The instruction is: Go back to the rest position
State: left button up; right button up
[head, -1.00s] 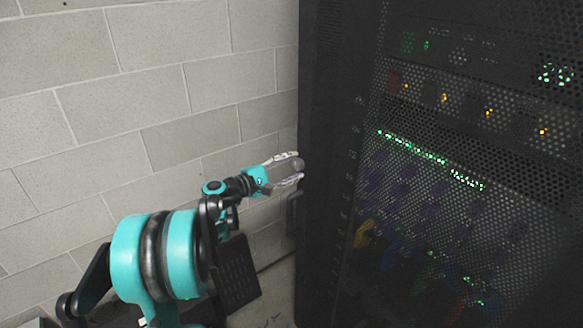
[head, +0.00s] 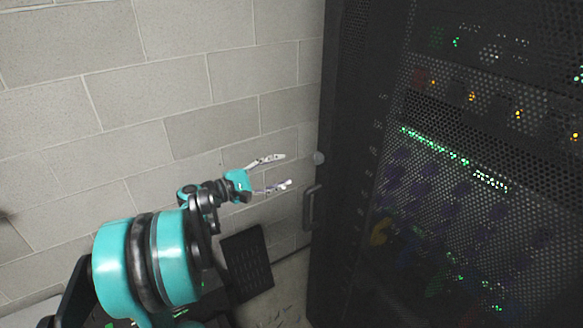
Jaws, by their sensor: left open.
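My left gripper (head: 284,172) is in the head view, left of the rack door's edge. Its two fingers are spread wide with nothing between them. A dark door handle (head: 310,207) is below the knob. My right gripper is not in view.
The tall dark rack with a perforated door fills the right side, with green and amber lights (head: 440,150) behind the mesh. A pale block wall (head: 170,70) stands behind my left arm. A dark slotted panel (head: 248,262) is low near the wall.

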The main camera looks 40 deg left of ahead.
pick_arm(q)
jog(key=shift+s+a, duration=0.1)
jog(key=shift+s, duration=0.2)
dwell(0.4)
jog(key=s+d+f+m+g+y, duration=0.1)
jog(key=s+d+f+m+g, duration=0.2)
jog(key=d, duration=0.7)
jog(key=s+d+f+m+g, duration=0.1)
jog(key=d+f+m+g, duration=0.3)
jog(key=d, duration=0.6)
jog(key=s+d+f+m+g+y, duration=0.1)
jog(key=s+d+f+m+y, duration=0.2)
jog(key=s+m, duration=0.3)
jog(key=s+d+f+m+g+y, duration=0.1)
jog(key=s+d+f+m+y, duration=0.1)
jog(key=s+m, duration=0.4)
jog(key=shift+s+d+f+y, duration=0.4)
jog(key=shift+s+d+f, duration=0.3)
jog(key=shift+d, duration=0.1)
